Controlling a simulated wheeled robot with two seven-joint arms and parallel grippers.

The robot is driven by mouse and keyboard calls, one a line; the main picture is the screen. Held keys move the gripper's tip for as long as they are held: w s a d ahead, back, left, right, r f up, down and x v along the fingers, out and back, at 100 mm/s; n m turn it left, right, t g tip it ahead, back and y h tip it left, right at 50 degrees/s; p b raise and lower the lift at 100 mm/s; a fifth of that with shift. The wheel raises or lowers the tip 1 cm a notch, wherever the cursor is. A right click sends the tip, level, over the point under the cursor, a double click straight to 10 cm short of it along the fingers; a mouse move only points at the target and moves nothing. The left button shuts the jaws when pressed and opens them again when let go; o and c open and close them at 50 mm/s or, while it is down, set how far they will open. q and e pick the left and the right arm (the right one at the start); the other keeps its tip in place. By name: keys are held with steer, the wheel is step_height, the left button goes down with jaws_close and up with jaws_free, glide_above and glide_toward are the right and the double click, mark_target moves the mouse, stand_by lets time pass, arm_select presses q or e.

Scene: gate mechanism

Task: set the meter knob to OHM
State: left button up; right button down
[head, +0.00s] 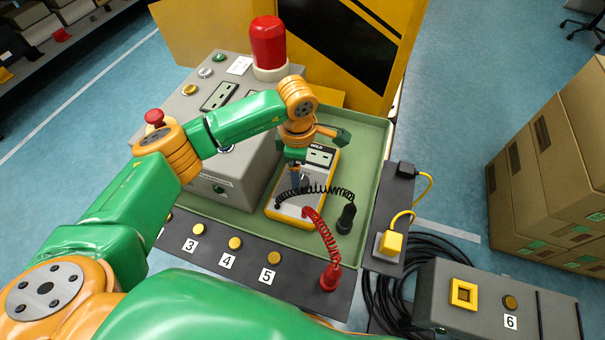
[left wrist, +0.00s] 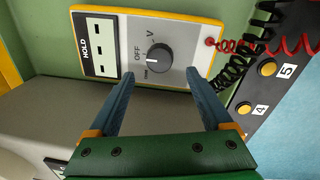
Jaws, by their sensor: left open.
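The meter (head: 309,185) is a yellow-rimmed, light-grey box lying in the green tray. The left wrist view shows its face (left wrist: 190,35), with HOLD beside the display and the labels OFF, V and a small one that looks like OHM around the dark round knob (left wrist: 158,58). A short white mark shows on the knob; I cannot tell exactly which label it points at. My left gripper (head: 296,187) is over the meter. In the left wrist view its blue fingers (left wrist: 160,73) are open and empty, with the knob just beyond the gap between the tips. My right gripper is not in view.
A grey control box (head: 232,165) stands left of the meter, with a red beacon (head: 268,45) behind. Coiled black and red leads (head: 325,235) run from the meter to plugs at the right. The tray's rim (head: 388,140) bounds the area. Numbered buttons line the front panel (head: 215,243).

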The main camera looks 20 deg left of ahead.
mark_target(302, 181)
arm_select(q)
steer(key=f, duration=0.5)
steer(key=shift+w+d+f, duration=0.1)
steer(key=shift+w+f, duration=0.1)
steer(key=shift+w, duration=0.05)
steer(key=shift+c, duration=0.8)
jaws_close()
steer(key=shift+n, duration=0.3)
steer(key=shift+n+b, duration=0.3)
steer(key=shift+n, duration=0.6)
steer(key=n+b, duration=0.1)
steer(key=n, duration=0.2)
steer(key=shift+d+n, duration=0.1)
steer(key=shift+n, duration=0.3)
steer(key=n, duration=0.2)
steer(key=n+b, duration=0.1)
steer(key=n, duration=0.2)
steer(key=shift+n+g+y, duration=0.3)
